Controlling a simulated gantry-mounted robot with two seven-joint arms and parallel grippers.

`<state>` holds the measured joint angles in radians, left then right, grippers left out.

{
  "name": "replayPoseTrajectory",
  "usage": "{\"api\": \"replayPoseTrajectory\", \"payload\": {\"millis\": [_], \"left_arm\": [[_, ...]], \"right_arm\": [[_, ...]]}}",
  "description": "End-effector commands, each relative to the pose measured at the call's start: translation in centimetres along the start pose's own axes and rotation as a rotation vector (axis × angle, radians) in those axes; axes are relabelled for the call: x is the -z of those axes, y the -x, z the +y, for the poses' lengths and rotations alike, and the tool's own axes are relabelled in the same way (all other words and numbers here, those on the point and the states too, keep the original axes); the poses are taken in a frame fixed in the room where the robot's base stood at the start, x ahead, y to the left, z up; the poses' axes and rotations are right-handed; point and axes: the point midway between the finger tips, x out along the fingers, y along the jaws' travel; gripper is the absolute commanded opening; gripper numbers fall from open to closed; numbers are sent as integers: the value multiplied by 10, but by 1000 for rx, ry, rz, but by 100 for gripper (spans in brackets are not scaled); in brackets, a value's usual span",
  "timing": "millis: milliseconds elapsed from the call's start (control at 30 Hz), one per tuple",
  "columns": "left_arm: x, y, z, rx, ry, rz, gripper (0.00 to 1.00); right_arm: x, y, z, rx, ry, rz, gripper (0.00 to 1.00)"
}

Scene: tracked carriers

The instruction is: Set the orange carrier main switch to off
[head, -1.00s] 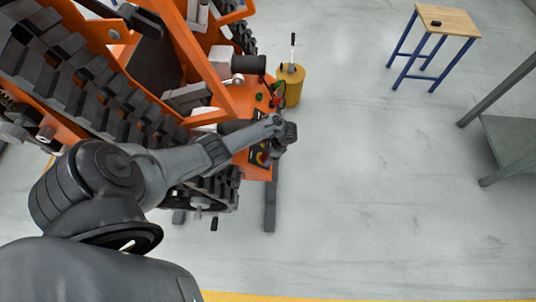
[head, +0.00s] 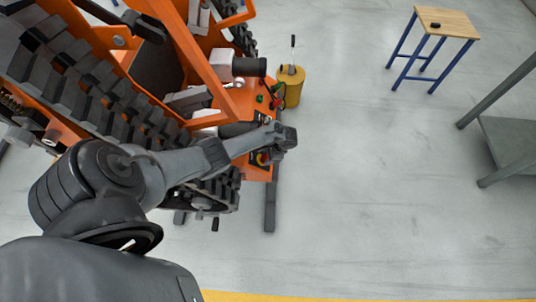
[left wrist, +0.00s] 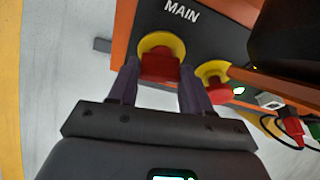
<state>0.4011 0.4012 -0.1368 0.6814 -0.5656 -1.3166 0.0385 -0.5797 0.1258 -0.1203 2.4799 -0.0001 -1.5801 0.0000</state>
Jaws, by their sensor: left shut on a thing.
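The orange carrier (head: 222,60) stands at the upper left of the head view, with a dark control panel at its near right corner. In the left wrist view the main switch (left wrist: 160,62) is a red knob on a round yellow plate below the word MAIN. My left gripper (left wrist: 160,80) has one finger on each side of this red knob and is shut on it. In the head view my left gripper (head: 272,150) is over the panel and hides part of it. The knob's exact setting cannot be read. My right gripper is not in view.
A second red knob on yellow (left wrist: 216,82) sits close to the right of the main switch. Red and green plugs (left wrist: 293,128) hang beyond it. A yellow canister (head: 291,88) stands beside the carrier. A wooden-topped stool (head: 448,20) stands farther off; the floor between is clear.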

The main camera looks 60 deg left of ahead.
Motion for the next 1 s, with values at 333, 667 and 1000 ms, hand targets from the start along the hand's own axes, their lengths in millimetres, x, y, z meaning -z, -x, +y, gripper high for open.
{"api": "replayPoseTrajectory", "payload": {"millis": [333,667,1000], "left_arm": [[0,2,3,95,304,1,18],[2,0,5,188,606,2,18],[4,-2,6,284,914,1,18]], "right_arm": [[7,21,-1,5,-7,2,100],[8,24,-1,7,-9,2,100],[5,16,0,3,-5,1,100]]}}
